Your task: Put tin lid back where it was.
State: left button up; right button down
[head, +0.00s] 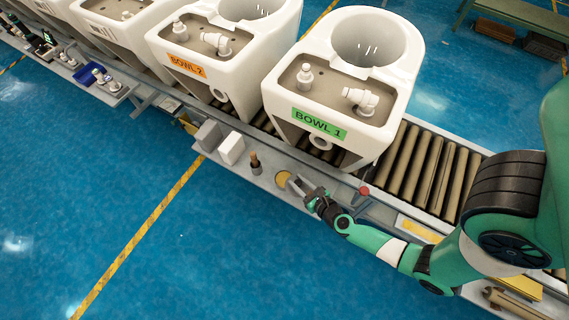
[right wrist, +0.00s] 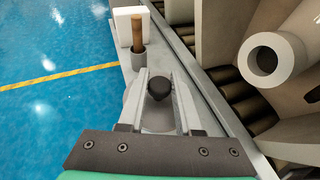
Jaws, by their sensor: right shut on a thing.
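The tin lid (right wrist: 158,118) is a grey disc with a black knob (right wrist: 158,88). In the right wrist view, the knob lies between the two fingers of my right gripper (right wrist: 160,82). The right gripper is shut on the lid by this knob. In the head view, my right gripper (head: 300,187) is over the narrow grey ledge, just right of a round yellow-topped tin (head: 283,179). The lid is too small there to make out clearly. The tin is not seen in the wrist view. My left gripper is not in view.
A grey cup with a wooden-handled tool (head: 256,164) and white and grey blocks (head: 231,148) stand left along the ledge (head: 262,181). The bowl marked BOWL 1 (head: 390,85) rests on the roller conveyor (head: 425,165) behind. A red button (head: 364,190) is right of the gripper.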

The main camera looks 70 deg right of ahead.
aim_at(293, 179)
jog(key=x, duration=0.3)
jog(key=shift+w+d+f+b, duration=0.15)
jog(key=shift+d+f+b, duration=0.1)
jog(key=shift+b, duration=0.15)
jog(key=w+d+f+b, duration=0.1)
jog(key=w+f+b, duration=0.1)
jog(key=f+b, duration=0.1)
jog(key=w+d+f+b, duration=0.1)
jog(key=f, duration=0.1)
jog(key=shift+w+d+b, duration=0.3)
jog(key=shift+w+d, duration=0.05)
jog(key=shift+w, duration=0.1)
jog(key=shift+d+f, duration=0.1)
jog(key=f+b, duration=0.4)
jog(key=shift+w+d+f, duration=0.1)
jog(key=shift+w+d, duration=0.1)
jog(key=shift+w, duration=0.15)
jog(key=c, duration=0.6)
grip_release()
